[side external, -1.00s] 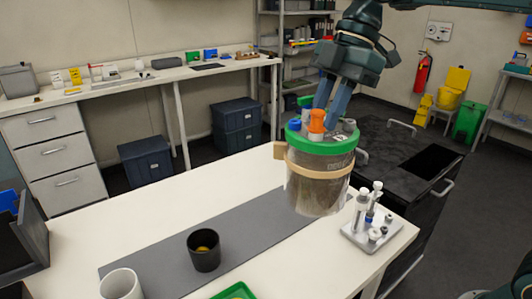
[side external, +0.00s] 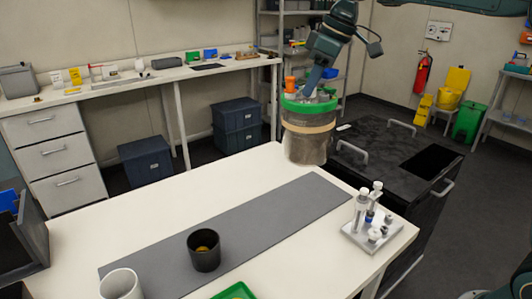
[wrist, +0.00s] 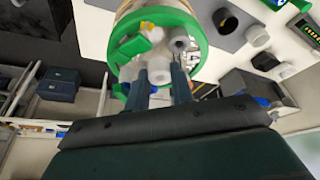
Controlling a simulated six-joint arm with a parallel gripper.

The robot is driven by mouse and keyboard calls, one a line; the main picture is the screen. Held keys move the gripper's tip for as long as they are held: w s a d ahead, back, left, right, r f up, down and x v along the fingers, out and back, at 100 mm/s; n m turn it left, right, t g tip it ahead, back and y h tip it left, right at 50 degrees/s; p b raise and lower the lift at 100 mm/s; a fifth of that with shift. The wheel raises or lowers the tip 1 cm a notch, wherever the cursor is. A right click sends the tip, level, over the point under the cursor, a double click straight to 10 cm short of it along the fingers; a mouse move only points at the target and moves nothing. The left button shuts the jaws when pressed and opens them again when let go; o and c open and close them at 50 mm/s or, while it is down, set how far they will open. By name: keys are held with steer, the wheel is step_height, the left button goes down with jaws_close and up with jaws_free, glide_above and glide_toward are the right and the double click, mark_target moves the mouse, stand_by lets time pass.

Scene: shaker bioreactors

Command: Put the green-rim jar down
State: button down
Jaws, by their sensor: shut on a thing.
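The green-rim jar (side external: 307,142) is a clear, greyish vessel with a tan band and a green lid ring carrying an orange cap and other ports. It hangs upright near the far right corner of the white table, by the black cabinet. My gripper (side external: 312,92) is shut on fittings at the top of the jar. In the wrist view the fingers (wrist: 158,82) reach the pale ports inside the green ring (wrist: 201,35). Whether the jar's base touches anything is hard to tell.
A grey mat (side external: 235,228) runs across the white table (side external: 120,215). A black cup (side external: 204,252), a white mug (side external: 121,285), a green tray (side external: 236,291) and a rack with syringe-like parts (side external: 372,230) stand around it. The mat's far right part is clear.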

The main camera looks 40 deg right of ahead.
steer(key=w+d+m+t+h, duration=0.1)
steer(key=w+d+m+h, duration=0.1)
steer(key=w+d+m, duration=0.2)
steer(key=d+m, duration=0.2)
steer(key=d, duration=0.2)
steer(key=shift+w+d+r+m, duration=0.35)
steer(key=shift+w+m, duration=0.05)
steer(key=shift+f, duration=0.1)
step_height(320, 180, down, 16)
steer(key=shift+r, duration=0.25)
steer(key=shift+f, duration=0.1)
steer(key=shift+f, duration=2.15)
